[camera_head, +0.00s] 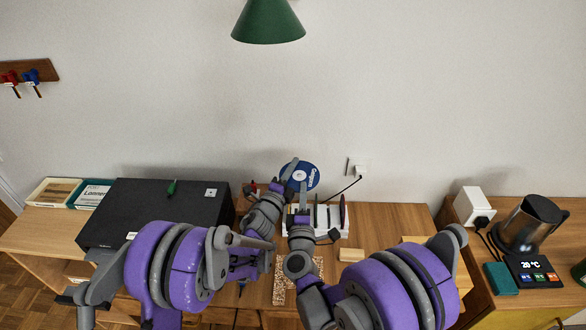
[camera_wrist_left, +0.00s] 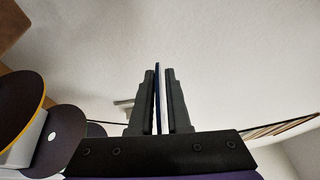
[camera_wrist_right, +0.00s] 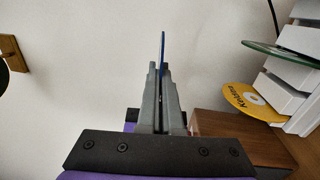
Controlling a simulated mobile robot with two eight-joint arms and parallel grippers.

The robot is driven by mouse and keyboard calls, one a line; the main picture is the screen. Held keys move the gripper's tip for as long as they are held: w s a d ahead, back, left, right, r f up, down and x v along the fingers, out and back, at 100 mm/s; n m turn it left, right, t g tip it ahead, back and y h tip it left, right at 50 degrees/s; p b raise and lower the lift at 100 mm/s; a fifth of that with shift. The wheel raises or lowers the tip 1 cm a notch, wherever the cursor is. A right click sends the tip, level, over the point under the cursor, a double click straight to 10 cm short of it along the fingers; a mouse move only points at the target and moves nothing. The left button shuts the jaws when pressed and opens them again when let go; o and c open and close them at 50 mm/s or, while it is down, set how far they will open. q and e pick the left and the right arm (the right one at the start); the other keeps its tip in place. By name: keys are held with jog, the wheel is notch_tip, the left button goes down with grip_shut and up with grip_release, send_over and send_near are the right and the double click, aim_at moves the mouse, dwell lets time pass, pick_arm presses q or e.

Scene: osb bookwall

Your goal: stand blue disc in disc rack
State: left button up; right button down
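The blue disc (camera_head: 311,176) is held upright above the disc rack (camera_head: 331,222), lettered face visible in the head view. My right gripper (camera_head: 303,192) is shut on its lower part; the disc shows edge-on between the fingers in the right wrist view (camera_wrist_right: 162,50). My left gripper (camera_head: 288,172) is at the disc's left side. In the left wrist view the disc's edge (camera_wrist_left: 157,85) is between its fingers, with a pale gap beside the right finger, so it looks slightly open around the disc. The white rack's slots are partly hidden by my arms.
In the right wrist view a yellow disc (camera_wrist_right: 250,103) and a green disc (camera_wrist_right: 282,53) stand in the rack. A black box (camera_head: 140,205) is left on the desk. A kettle (camera_head: 530,225) stands far right. A green lamp (camera_head: 268,22) hangs above.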

pick_arm(q)
grip_shut()
pick_arm(e)
jog(key=shift+a, duration=0.1)
jog(key=c, duration=1)
grip_release()
